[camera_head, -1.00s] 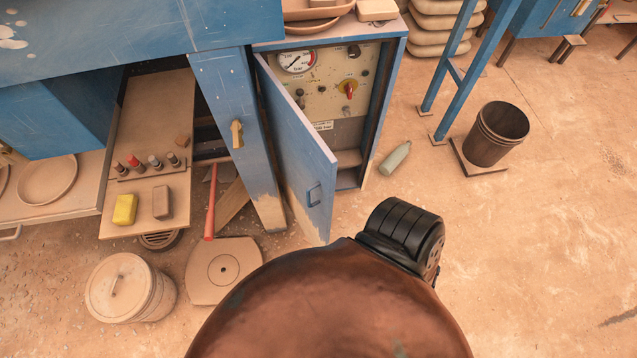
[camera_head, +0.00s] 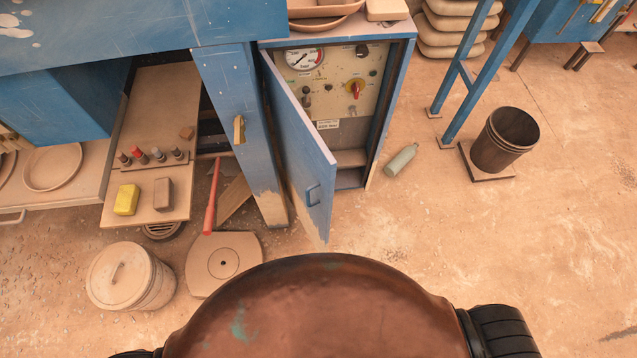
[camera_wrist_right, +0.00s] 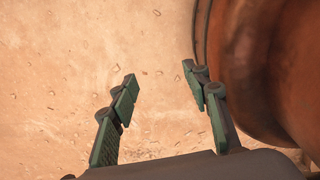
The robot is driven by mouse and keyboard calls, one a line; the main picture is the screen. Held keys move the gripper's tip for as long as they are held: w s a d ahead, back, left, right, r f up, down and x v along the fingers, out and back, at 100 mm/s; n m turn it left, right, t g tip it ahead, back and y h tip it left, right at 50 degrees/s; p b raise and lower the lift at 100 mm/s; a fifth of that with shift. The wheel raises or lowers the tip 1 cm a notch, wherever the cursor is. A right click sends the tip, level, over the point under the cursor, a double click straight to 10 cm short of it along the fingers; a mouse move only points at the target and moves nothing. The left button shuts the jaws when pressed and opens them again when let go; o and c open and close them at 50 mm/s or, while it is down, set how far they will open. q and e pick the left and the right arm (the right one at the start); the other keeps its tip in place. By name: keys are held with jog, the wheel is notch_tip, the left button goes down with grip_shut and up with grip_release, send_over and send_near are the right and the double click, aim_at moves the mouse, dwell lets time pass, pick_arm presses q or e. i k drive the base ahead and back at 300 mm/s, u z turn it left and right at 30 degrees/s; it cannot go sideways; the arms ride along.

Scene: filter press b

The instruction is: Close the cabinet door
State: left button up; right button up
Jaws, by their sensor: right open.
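The blue cabinet (camera_head: 405,75) stands in the upper middle of the head view. Inside show a pressure gauge, a red knob (camera_head: 355,88) and a shelf. My right gripper (camera_wrist_right: 158,83) shows in the right wrist view with its fingers apart and nothing between them, above bare sandy floor. It is away from the door; neither gripper shows in the head view.
A green bottle (camera_head: 400,160) lies on the floor right of the cabinet. A dark bucket (camera_head: 504,140) stands further right. A lidded drum (camera_head: 130,278) and a red-handled tool (camera_head: 212,197) are at left. The floor before the cabinet's right side is clear.

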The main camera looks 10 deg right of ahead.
aim_at(309, 169)
jog(key=z, duration=1.2)
jog(key=k, duration=1.05)
jog(key=u, duration=1.15)
